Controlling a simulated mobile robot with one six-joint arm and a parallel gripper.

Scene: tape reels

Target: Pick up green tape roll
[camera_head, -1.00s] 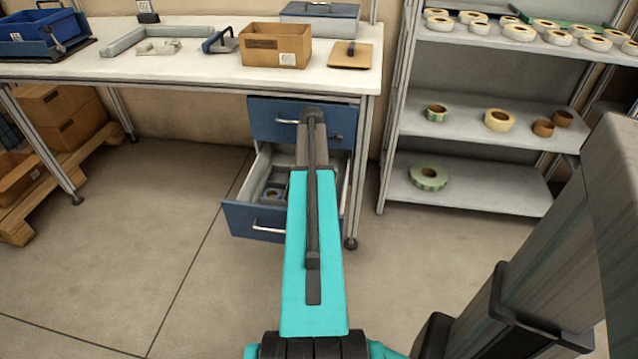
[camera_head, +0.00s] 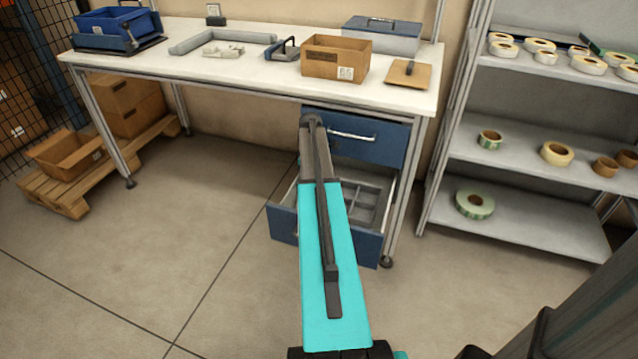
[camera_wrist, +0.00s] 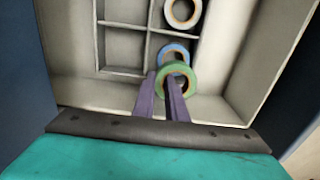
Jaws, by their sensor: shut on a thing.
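The green tape roll (camera_wrist: 190,89) is in the middle of the wrist view, over the open drawer (camera_wrist: 225,108). My gripper (camera_wrist: 161,79) is shut on its left wall. The left finger is outside the ring, and the right finger appears to be in its hole. I cannot tell how high the roll is above the drawer floor. A blue tape roll (camera_wrist: 172,50) lies just behind it, partly covered. In the head view the lower drawer (camera_head: 357,247) stands open under the workbench; my arm hides the gripper and the held roll.
A white-and-orange roll (camera_wrist: 182,12) lies in a rear compartment. The upper drawer (camera_head: 375,140) is closed. The workbench (camera_head: 240,75) holds a cardboard box (camera_head: 325,62) and a blue bin (camera_head: 108,25). A shelf rack (camera_head: 535,222) at right holds several rolls, including a large pale green one (camera_head: 475,204).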

